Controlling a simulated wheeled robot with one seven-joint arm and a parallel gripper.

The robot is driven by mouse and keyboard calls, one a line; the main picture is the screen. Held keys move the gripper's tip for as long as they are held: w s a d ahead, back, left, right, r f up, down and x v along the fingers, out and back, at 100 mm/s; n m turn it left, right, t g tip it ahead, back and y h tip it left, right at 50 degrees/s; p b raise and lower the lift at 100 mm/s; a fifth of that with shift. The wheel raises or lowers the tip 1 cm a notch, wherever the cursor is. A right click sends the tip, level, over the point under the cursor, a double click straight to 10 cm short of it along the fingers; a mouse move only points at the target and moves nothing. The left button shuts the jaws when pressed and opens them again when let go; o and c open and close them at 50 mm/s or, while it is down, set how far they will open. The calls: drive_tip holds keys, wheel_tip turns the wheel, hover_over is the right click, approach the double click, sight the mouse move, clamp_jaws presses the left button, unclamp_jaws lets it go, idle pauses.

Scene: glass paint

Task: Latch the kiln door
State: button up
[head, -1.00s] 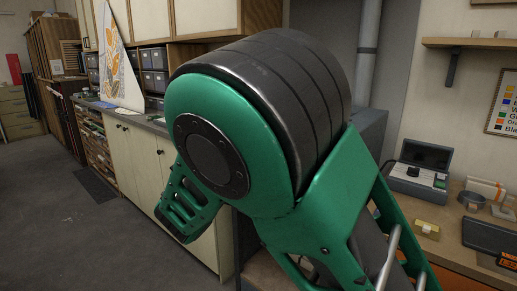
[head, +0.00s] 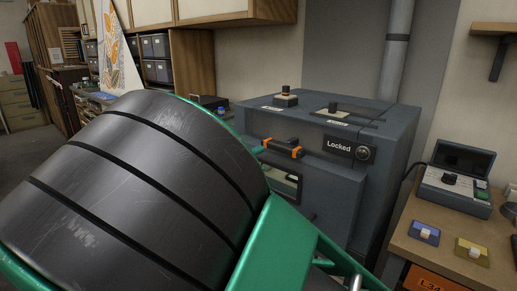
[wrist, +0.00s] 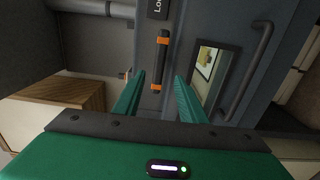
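The grey kiln (head: 378,190) stands at centre right in the head view. Its door (head: 335,192) looks closed or nearly so and has a small window, also in the wrist view (wrist: 214,66). A black latch bar with orange bands (head: 284,148) sits near the door's top edge, beside a plate reading "Locked" (head: 340,147). In the wrist view the latch bar (wrist: 161,62) lies ahead, between the green fingers of my gripper (wrist: 160,80), which are apart. Contact cannot be told. My arm hides most of the gripper in the head view.
A grey door handle (wrist: 248,72) runs beside the window in the wrist view. Switches (head: 286,98) stand on the kiln's top. The right bench (head: 432,245) holds a control box (head: 455,180) and small blue and yellow boxes. Wooden cabinets (head: 187,62) stand behind at left.

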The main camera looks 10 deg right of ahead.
sight(279, 150)
drive_tip(key=x, duration=1)
drive_tip(key=shift+w, duration=0.2)
drive_tip(key=shift+c, duration=0.4)
drive_tip(key=shift+f, duration=0.1)
clamp_jaws()
